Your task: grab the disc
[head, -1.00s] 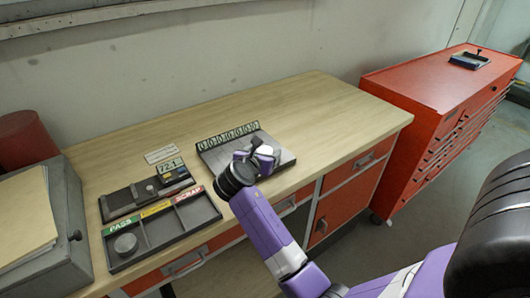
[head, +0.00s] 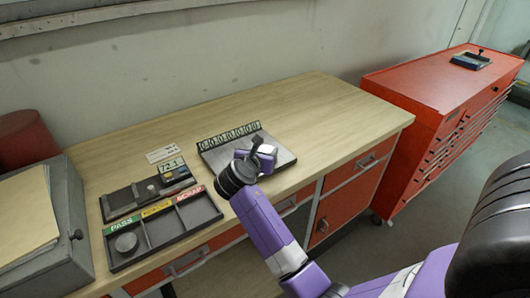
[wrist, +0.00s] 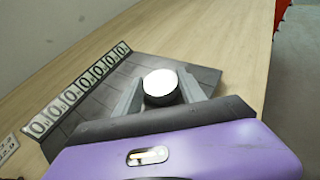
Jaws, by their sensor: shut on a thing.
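The disc (wrist: 161,87) shows in the wrist view as a short round piece with a bright white top and dark side. It sits between the two grey fingers of my gripper (wrist: 164,80), which is shut on it. They are over the grey slotted plate (wrist: 200,76) with a row of "0" labels. I cannot tell whether the disc still touches the plate.
A tray (head: 180,237) marked PASS, a yellow label and SCRAP lies left of the plate, with a grey disc (head: 126,243) under PASS. Behind it is a gauge block (head: 122,203) with a small display (head: 172,164). A grey box (head: 75,200) stands far left. The right of the bench is clear.

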